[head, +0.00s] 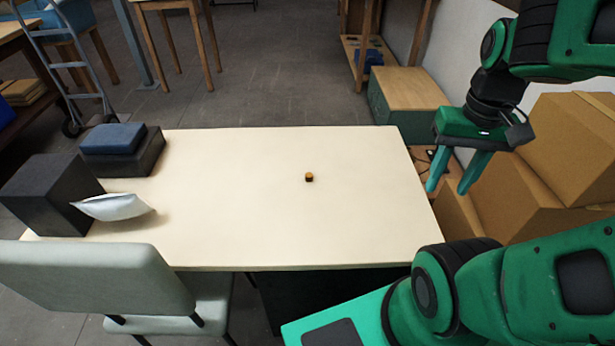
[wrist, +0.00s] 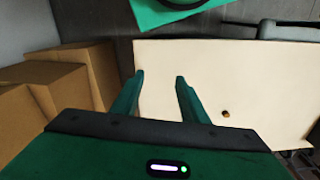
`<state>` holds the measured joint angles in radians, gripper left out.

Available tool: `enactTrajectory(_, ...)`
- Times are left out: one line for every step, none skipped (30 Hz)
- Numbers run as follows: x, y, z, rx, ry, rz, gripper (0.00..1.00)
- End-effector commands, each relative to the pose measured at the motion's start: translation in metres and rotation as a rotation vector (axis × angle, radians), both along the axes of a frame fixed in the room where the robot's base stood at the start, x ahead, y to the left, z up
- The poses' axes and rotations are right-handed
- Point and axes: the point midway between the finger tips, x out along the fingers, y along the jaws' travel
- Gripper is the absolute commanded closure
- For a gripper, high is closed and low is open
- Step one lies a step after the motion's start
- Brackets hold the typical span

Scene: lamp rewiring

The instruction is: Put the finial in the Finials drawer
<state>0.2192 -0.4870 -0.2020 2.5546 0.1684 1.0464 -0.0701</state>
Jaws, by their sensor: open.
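The finial appears to be the small brown-orange piece (head: 309,177) standing alone on the pale table (head: 230,190), right of its middle. It also shows in the wrist view (wrist: 226,114), to the right of my fingers. My gripper (head: 449,188) is open and empty, pointing down past the table's right edge, well apart from the small piece. Its two green fingers show in the wrist view (wrist: 160,78). No drawer labelled Finials can be made out in either view.
A dark box (head: 48,193), a blue-topped dark box (head: 118,150) and a white pouch (head: 113,206) occupy the table's left end. A chair (head: 95,280) stands at the near left. Cardboard boxes (head: 570,150) are stacked at right. The table's middle is clear.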

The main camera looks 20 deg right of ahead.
Motion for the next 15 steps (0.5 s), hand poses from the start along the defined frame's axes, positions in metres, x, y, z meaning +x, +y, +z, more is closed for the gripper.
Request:
enactTrajectory(0.013,0.002,-0.001,-0.003,0.002,0.06,0.6)
enactTrajectory(0.022,0.002,-0.001,-0.006,0.001,0.107,0.6)
enactTrajectory(0.035,0.004,-0.002,-0.007,-0.002,0.183,0.6)
enactTrajectory(0.047,0.005,-0.003,-0.009,-0.005,0.247,0.6)
enactTrajectory(0.059,0.007,-0.005,-0.009,-0.007,0.316,0.6)
enactTrajectory(0.077,0.011,-0.007,-0.009,-0.015,0.413,0.6)
enactTrajectory(0.09,0.015,-0.01,-0.008,-0.021,0.487,0.6)
enactTrajectory(0.104,0.019,-0.012,-0.005,-0.026,0.563,0.6)
enactTrajectory(0.121,0.025,-0.017,-0.001,-0.037,0.662,0.6)
enactTrajectory(0.134,0.03,-0.02,0.003,-0.044,0.735,0.6)
enactTrajectory(0.147,0.035,-0.024,0.008,-0.053,0.809,0.6)
enactTrajectory(0.164,0.044,-0.03,0.016,-0.066,0.908,0.6)
enactTrajectory(0.176,0.05,-0.035,0.023,-0.078,0.98,0.6)
enactTrajectory(0.188,0.058,-0.04,0.029,-0.089,1.052,0.6)
enactTrajectory(0.204,0.067,-0.046,0.038,-0.107,1.145,0.6)
